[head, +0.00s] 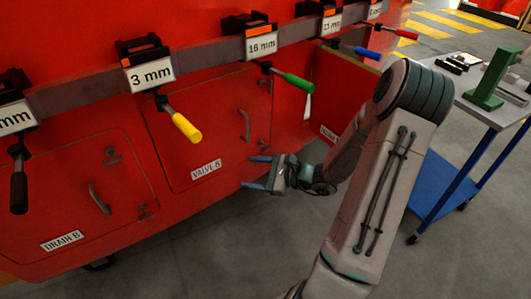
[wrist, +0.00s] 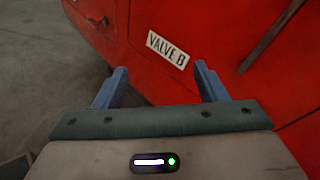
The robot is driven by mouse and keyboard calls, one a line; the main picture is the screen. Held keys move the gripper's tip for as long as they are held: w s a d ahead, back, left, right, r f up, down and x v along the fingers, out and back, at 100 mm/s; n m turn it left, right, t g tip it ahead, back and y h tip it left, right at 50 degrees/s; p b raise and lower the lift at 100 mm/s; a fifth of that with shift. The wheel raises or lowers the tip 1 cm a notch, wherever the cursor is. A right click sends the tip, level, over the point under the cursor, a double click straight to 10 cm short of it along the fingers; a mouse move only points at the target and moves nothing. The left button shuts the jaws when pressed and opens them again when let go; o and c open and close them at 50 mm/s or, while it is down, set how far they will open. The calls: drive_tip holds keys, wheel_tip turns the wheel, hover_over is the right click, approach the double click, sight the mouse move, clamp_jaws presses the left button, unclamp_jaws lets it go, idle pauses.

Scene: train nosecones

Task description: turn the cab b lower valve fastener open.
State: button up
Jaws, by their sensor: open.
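The red valve B panel (head: 200,135) carries a white VALVE B label (head: 207,170) and a curved handle (head: 244,124) near its right edge. The label also shows in the wrist view (wrist: 167,50), above and between the fingers. I cannot clearly make out the lower valve fastener in either view. My gripper (head: 258,173) is open and empty, in front of the panel's lower right corner, its fingers pointing left. In the wrist view its two blue fingers (wrist: 160,85) are wide apart with nothing between them.
A red drain B panel (head: 75,190) with its own handle lies to the left. Clamps with yellow (head: 186,126) and green (head: 298,82) grips hang from the rail above. A blue cart (head: 445,185) stands at right. Grey floor is open below.

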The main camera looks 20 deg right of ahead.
sight(266, 147)
drive_tip(key=w+d+f+m+t+h+b, duration=0.1)
drive_tip(key=d+f+m+t+h, duration=0.25)
drive_tip(key=d+m, duration=0.3)
drive_tip(key=w+d+f+m+t+h+b, duration=0.1)
drive_tip(key=d+f+m+t+h, duration=0.3)
drive_tip(key=d, duration=0.4)
drive_tip(key=shift+m+g, duration=0.35)
drive_tip(key=x, duration=1.4)
drive_tip(key=shift+a+b, duration=0.15)
drive_tip(key=shift+b, duration=0.2)
drive_tip(key=c, duration=1)
